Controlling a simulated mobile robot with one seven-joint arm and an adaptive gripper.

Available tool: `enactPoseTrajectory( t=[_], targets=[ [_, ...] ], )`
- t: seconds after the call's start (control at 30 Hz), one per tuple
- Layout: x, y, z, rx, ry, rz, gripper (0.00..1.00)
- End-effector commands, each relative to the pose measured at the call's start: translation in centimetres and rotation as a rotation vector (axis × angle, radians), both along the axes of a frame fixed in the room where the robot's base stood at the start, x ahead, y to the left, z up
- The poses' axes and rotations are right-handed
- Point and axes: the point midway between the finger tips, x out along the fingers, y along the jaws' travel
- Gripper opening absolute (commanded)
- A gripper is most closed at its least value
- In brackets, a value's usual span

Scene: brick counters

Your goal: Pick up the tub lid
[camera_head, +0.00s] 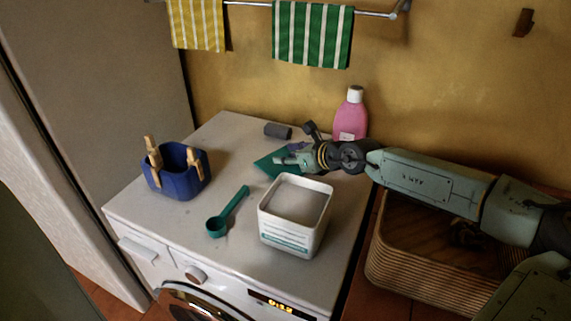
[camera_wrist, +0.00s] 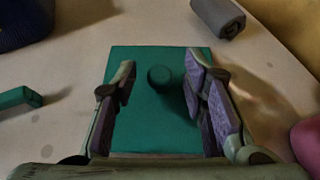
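The tub lid is a flat teal square with a round knob in its middle. In the wrist view the lid (camera_wrist: 150,129) lies on the white machine top, with its knob (camera_wrist: 160,76) between my fingers. My gripper (camera_wrist: 162,80) is open around the knob, with a gap on both sides. In the head view the lid (camera_head: 267,166) is partly hidden behind my gripper (camera_head: 286,160), which reaches in from the right. The open white tub (camera_head: 290,245), filled with pale powder, stands in front of the lid.
A teal scoop (camera_head: 216,227) lies left of the tub. A blue basket (camera_head: 180,190) with wooden pegs stands further left. A grey roll (camera_head: 278,131) and a pink bottle (camera_head: 351,120) are behind the lid.

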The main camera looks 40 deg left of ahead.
Motion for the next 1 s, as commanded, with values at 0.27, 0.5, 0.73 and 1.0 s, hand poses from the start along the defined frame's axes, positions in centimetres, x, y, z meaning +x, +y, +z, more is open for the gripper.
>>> enactPoseTrajectory(
  t=[0.27,0.5,0.73,1.0],
  targets=[
    [-0.01,-0.01,0.03,0.0,0.0,0.0,0.19],
    [-0.01,-0.02,0.05,0.0,0.0,0.0,0.03],
    [-0.01,-0.01,0.06,0.001,0.0,0.0,0.0],
    [0.04,0.08,0.4,0.001,-0.001,0.0,0.0]
  ],
)
